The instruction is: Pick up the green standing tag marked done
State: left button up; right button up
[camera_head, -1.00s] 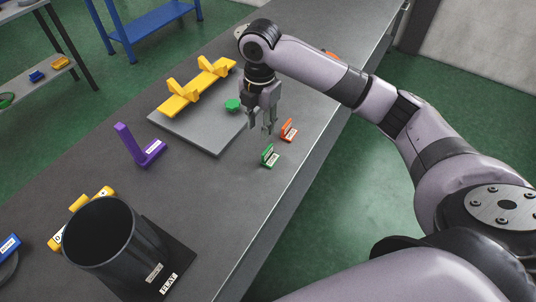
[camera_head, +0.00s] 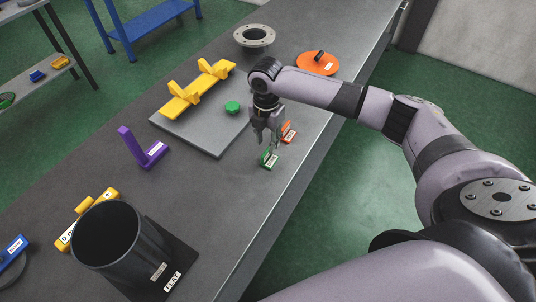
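The green standing tag (camera_head: 269,162) stands on the grey table near its front edge; its label is too small to read. My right gripper (camera_head: 266,150) points down right at the green tag, its fingertips at or just above the tag's upper part. The fingers look parted, but whether they touch the tag cannot be told. An orange standing tag (camera_head: 289,132) is just behind and to the right, partly hidden by the gripper. My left gripper is not in view.
A grey plate (camera_head: 200,133) with a yellow bracket (camera_head: 196,90) and a green knob (camera_head: 232,108) lies behind. A purple angle piece (camera_head: 140,150), a black bin (camera_head: 110,240), a grey flanged cylinder (camera_head: 254,36) and an orange disc (camera_head: 317,63) also stand on the table.

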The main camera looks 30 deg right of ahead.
aim_at(266, 150)
jog(key=shift+f+p, duration=0.4)
jog(key=shift+f, duration=0.15)
notch_tip(266, 150, down, 4)
jog(key=shift+r+p, duration=0.2)
jog(key=shift+p, duration=0.45)
jog(key=shift+w+f, duration=0.1)
jog(key=shift+f, duration=0.3)
jog(key=shift+c, duration=0.2)
grip_shut()
